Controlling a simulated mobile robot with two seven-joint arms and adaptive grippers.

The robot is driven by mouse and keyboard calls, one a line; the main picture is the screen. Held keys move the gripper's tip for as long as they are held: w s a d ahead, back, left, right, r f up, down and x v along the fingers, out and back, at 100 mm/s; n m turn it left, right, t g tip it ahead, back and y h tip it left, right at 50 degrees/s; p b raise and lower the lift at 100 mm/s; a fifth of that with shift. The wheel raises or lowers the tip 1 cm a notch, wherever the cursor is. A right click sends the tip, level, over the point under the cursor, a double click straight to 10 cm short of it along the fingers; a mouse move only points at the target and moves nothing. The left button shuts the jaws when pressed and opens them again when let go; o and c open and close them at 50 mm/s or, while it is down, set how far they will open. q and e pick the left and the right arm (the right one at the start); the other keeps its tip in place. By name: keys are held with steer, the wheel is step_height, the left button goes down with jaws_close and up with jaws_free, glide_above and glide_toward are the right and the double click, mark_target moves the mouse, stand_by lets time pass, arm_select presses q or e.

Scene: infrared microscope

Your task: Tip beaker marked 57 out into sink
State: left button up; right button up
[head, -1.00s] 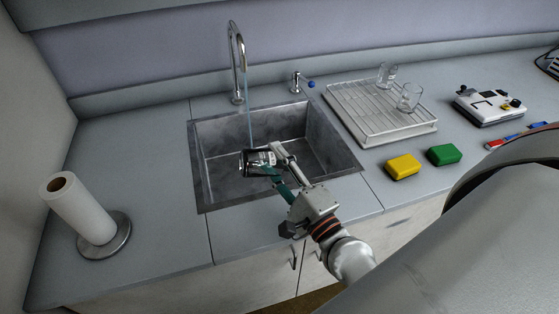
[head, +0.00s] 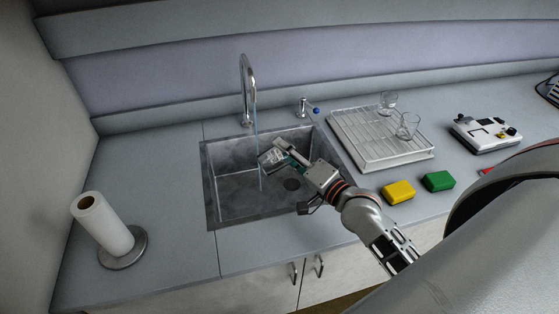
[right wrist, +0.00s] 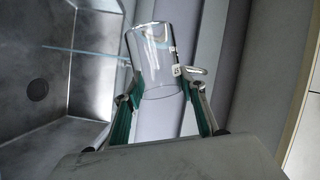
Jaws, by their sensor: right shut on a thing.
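The beaker (head: 271,158) is over the sink (head: 232,212), tilted with its mouth toward the left. It also shows in the right wrist view as clear glass (right wrist: 155,58) with a small white label (right wrist: 177,70); its number is too small to read with certainty. My right gripper (head: 290,158) is shut on the beaker; its green fingers (right wrist: 160,108) lie on both sides of the glass. A thin stream of water (head: 256,133) runs from the faucet (head: 246,85) into the sink, just left of the beaker. My left gripper is not in view.
A wire drying rack (head: 372,155) with two glass beakers stands right of the sink. A yellow sponge (head: 398,192) and a green sponge (head: 437,181) lie in front of it. A paper roll (head: 103,225) stands at left, a white device (head: 485,134) at right.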

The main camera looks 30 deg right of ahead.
steer(key=w+d+r+n+g+h+p, duration=0.1)
steer(key=w+d+r+n+g+h, duration=0.2)
steer(key=n, duration=0.7)
steer(key=shift+w+d+r+h, duration=0.3)
steer(key=shift+w+d+h, duration=0.05)
steer(key=shift+d+h, duration=0.85)
